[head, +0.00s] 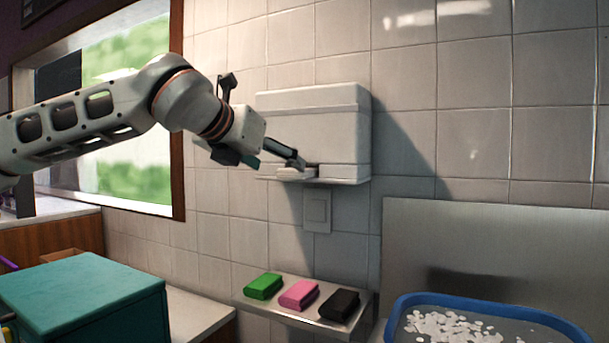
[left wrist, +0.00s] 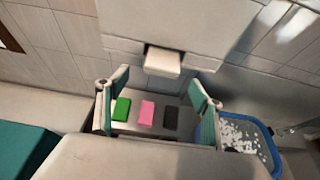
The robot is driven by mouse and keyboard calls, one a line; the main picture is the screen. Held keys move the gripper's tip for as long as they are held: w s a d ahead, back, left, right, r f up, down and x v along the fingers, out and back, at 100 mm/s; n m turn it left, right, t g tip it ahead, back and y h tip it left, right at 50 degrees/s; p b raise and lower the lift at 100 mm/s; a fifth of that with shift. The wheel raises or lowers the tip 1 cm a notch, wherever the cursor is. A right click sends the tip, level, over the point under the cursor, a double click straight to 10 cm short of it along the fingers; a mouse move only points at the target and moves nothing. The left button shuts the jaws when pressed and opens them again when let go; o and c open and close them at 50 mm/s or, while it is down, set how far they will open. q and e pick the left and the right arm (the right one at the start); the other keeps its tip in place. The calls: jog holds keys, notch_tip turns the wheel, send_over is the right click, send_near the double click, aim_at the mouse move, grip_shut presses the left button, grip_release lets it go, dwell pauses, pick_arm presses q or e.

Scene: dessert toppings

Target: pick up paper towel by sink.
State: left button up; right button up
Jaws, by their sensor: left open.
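A white paper towel (head: 296,174) sticks out of the slot at the bottom of the white wall dispenser (head: 313,112). In the left wrist view the towel (left wrist: 163,61) hangs from the dispenser's underside, just beyond and between the fingers. My left gripper (head: 299,163) is at the front lower edge of the dispenser, close to the towel; it also shows in the left wrist view (left wrist: 158,84). Its two fingers are spread apart with nothing between them. In the head view the fingers partly overlap the towel, and I cannot tell if they touch it. My right gripper is not in view.
A metal shelf (head: 273,310) below holds green (head: 263,286), pink (head: 298,294) and black (head: 339,304) packs. A blue tub (head: 400,308) with white pieces stands at the lower right. A teal box (head: 85,295) is at the lower left. A wall switch (head: 317,210) sits below the dispenser.

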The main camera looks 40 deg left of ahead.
aim_at(288, 171)
pick_arm(q)
jog(key=x, duration=0.4)
jog(key=shift+w+d+f, duration=0.15)
jog(key=shift+w, duration=0.05)
jog(key=shift+c, duration=0.4)
jog(key=c, duration=0.8)
jog(key=shift+c, duration=0.2)
